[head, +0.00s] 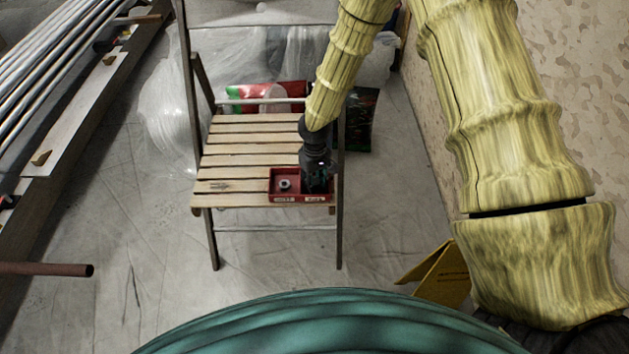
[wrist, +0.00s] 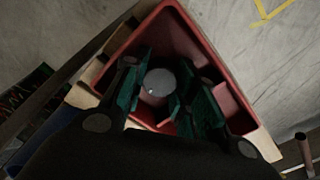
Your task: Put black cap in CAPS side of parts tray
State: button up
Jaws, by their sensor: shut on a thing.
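The red parts tray (head: 272,184) sits on the front right of the slatted chair seat. It has two compartments and a pale label on the front of each, too small to read surely. A small grey ring-like part (head: 285,185) lies in the left compartment. My gripper (head: 318,186) points down into the right compartment and hides most of it. In the wrist view my gripper (wrist: 165,92) has its green-padded fingers shut on a dark round cap (wrist: 158,80), inside the red tray walls (wrist: 190,40). Whether the cap touches the tray floor cannot be told.
Plastic-wrapped things and a red-green bag (head: 233,104) lie behind. Pipes (head: 55,60) lie left; a patterned wall (head: 560,80) stands right.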

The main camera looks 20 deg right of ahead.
aim_at(315, 181)
jog(key=shift+f, duration=0.15)
jog(key=o, duration=0.7)
jog(key=shift+o, duration=0.2)
notch_tip(315, 181, up, 12)
jog(key=p, duration=0.1)
dwell(0.4)
